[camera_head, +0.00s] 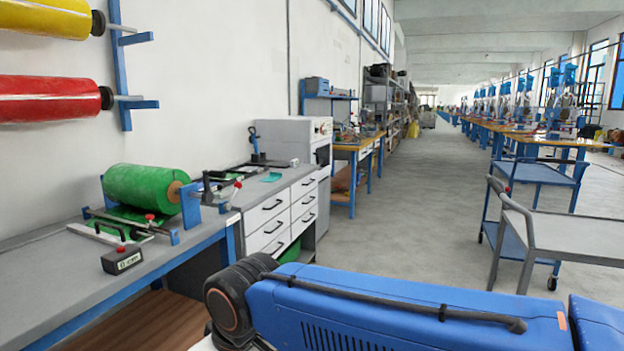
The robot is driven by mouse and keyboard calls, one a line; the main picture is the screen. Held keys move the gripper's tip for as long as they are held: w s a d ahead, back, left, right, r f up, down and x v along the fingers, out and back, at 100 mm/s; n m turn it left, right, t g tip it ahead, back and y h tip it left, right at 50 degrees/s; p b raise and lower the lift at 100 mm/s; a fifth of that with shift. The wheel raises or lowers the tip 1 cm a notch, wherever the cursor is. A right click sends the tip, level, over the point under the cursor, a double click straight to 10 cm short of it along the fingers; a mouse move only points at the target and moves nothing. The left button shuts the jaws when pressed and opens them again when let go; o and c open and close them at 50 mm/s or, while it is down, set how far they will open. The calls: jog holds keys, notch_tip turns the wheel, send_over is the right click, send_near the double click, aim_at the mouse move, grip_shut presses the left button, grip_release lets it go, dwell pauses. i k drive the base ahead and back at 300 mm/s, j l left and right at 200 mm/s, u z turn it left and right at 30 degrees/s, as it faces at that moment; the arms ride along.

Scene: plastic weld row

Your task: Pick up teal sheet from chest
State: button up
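A small teal sheet (271,177) lies flat on the grey top of the white drawer chest (268,228), towards its right side. The chest has several drawers with black handles, all closed. My blue arm link crosses the lower right of the view, in front of and below the chest. My gripper is not in view, so I cannot see whether it is open or shut.
A grey workbench (60,285) with a green roll (146,187) and a clamp device joins the chest on the left. A white cabinet (290,137) stands behind the chest. Carts (575,238) stand at right. The aisle floor (425,185) between is clear.

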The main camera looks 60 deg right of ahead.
aim_at(274, 177)
jog(key=z, duration=1.35)
jog(key=i+l, duration=0.15)
jog(key=i, duration=0.25)
jog(key=i+l, duration=0.2)
jog(key=i, duration=0.2)
jog(key=i+l+u, duration=0.1)
jog(key=i, duration=0.35)
jog(key=i+l, duration=0.25)
jog(key=i, duration=0.15)
